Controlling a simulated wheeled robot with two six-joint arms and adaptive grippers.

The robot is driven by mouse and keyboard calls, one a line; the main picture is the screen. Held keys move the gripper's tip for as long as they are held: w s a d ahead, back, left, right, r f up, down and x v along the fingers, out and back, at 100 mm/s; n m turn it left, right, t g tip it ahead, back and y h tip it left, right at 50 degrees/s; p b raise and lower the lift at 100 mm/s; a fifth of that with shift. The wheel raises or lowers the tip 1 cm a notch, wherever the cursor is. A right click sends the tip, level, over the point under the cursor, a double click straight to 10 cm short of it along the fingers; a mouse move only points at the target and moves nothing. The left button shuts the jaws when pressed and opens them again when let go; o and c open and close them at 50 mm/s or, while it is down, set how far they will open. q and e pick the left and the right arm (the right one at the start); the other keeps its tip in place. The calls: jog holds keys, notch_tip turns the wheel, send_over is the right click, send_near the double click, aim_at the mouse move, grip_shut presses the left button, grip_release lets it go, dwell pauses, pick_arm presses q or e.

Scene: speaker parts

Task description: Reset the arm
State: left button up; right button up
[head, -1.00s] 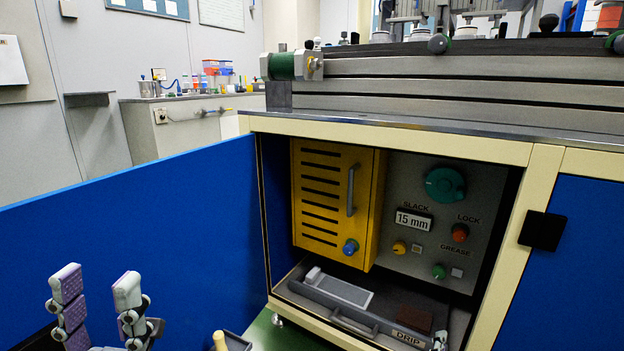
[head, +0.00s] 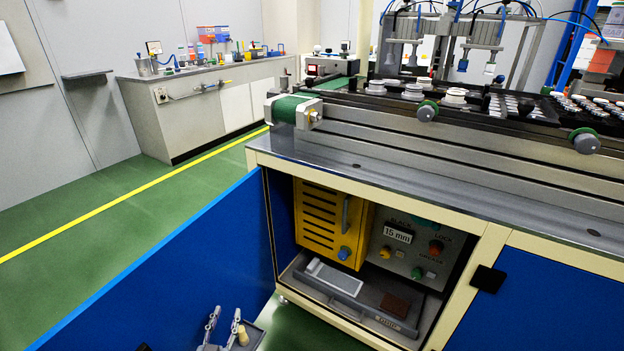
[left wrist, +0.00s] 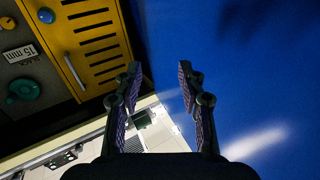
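My left gripper (head: 225,315) is at the bottom of the head view, in front of the open blue cabinet door (head: 170,285). Its two fingers are spread and nothing is between them. In the left wrist view my left gripper (left wrist: 161,80) is also open and empty, with purple pads facing each other. The blue door (left wrist: 255,70) fills the right of that view and the yellow slotted box (left wrist: 90,45) is at upper left. My right gripper is not in view.
The open cabinet holds the yellow box (head: 322,220), a grey control panel (head: 425,238) and a drip tray (head: 358,306). The conveyor bench (head: 430,160) stands above. A tan knob-like piece (head: 242,335) shows beside my left gripper. Green floor (head: 75,195) is clear at left.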

pick_arm(q)
jog(key=s+a+f+g+p, duration=0.1)
jog(key=s+f+g+p, duration=0.3)
jog(key=s, duration=0.9)
jog(key=s+a+f+n+g+y+p, duration=0.1)
jog(key=s+a+f+g+p, duration=0.1)
jog(key=s+f+g+p, duration=0.2)
jog(key=s+a+f+g+p, duration=0.1)
jog(key=s+f+g+p, duration=0.2)
jog(key=s+g+p, duration=0.5)
jog(key=s+p, duration=0.7)
jog(key=s, duration=0.8)
jog(key=shift+s+a+f, duration=0.3)
jog(key=shift+a+f, duration=0.05)
jog(key=shift+f, duration=0.05)
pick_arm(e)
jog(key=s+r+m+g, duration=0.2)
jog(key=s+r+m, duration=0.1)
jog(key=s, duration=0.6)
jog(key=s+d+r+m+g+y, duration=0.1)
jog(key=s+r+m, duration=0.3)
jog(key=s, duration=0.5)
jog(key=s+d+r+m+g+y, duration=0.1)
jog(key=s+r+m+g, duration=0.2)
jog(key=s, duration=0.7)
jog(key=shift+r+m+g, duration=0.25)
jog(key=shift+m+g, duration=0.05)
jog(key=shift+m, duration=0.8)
